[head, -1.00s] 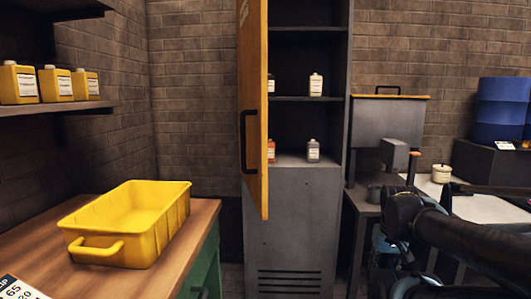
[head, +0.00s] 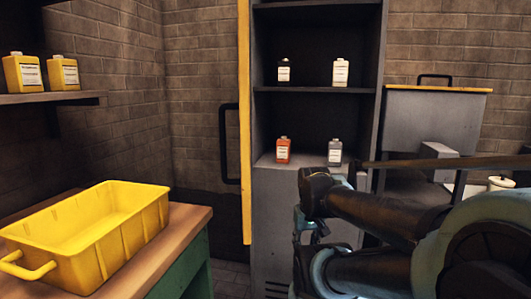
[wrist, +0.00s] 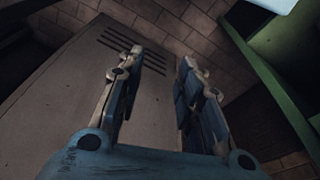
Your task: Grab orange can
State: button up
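The orange can (head: 283,150) is a small orange container with a white label. It stands upright on the lower shelf of the open grey cabinet (head: 263,215), left of a grey can (head: 334,152). My gripper (wrist: 160,75) is open and empty in the wrist view, its two fingers apart, with the cabinet's vented lower front behind it. In the head view my arm is at the lower right, and the gripper hangs in front of the cabinet's lower part, below and right of the orange can. The orange can is not seen in the wrist view.
The yellow cabinet door (head: 244,120) stands open at the left. A yellow bin (head: 95,240) sits on a wooden worktop (head: 185,228) at the lower left. Yellow containers (head: 64,72) stand on a wall shelf.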

aim_at(283, 150)
jog(key=shift+w+a, duration=0.1)
jog(key=shift+w, duration=0.25)
jog(key=shift+o, duration=0.3)
jog(key=o, duration=0.4)
jog(key=shift+s+r, duration=0.2)
jog(key=o, duration=0.5)
jog(key=shift+w+r, duration=0.3)
jog(key=shift+r, duration=0.25)
jog(key=shift+w+r, duration=0.3)
jog(key=shift+r, duration=0.25)
jog(key=w+a+r+m+t, duration=0.1)
jog(key=w+r, duration=0.5)
jog(key=w, duration=0.4)
jog(key=w+a+r+m+t+h, duration=0.15)
jog(key=w+r, duration=0.35)
jog(key=w, duration=0.5)
jog(key=w+a+r+m, duration=0.1)
jog(key=w+a+r, duration=0.1)
jog(key=w+r, duration=0.65)
jog(key=w+d, duration=0.1)
jog(key=w, duration=0.3)
jog(key=w+d+f, duration=0.1)
jog(key=w, duration=0.3)
jog(key=w+d+f, duration=0.1)
jog(key=w, duration=0.3)
jog(key=shift+w+d+f, duration=0.15)
jog(key=shift+w+d, duration=0.2)
jog(key=shift+w+d+f, duration=0.1)
jog(key=shift+w+f, duration=0.2)
jog(key=shift+f, duration=0.25)
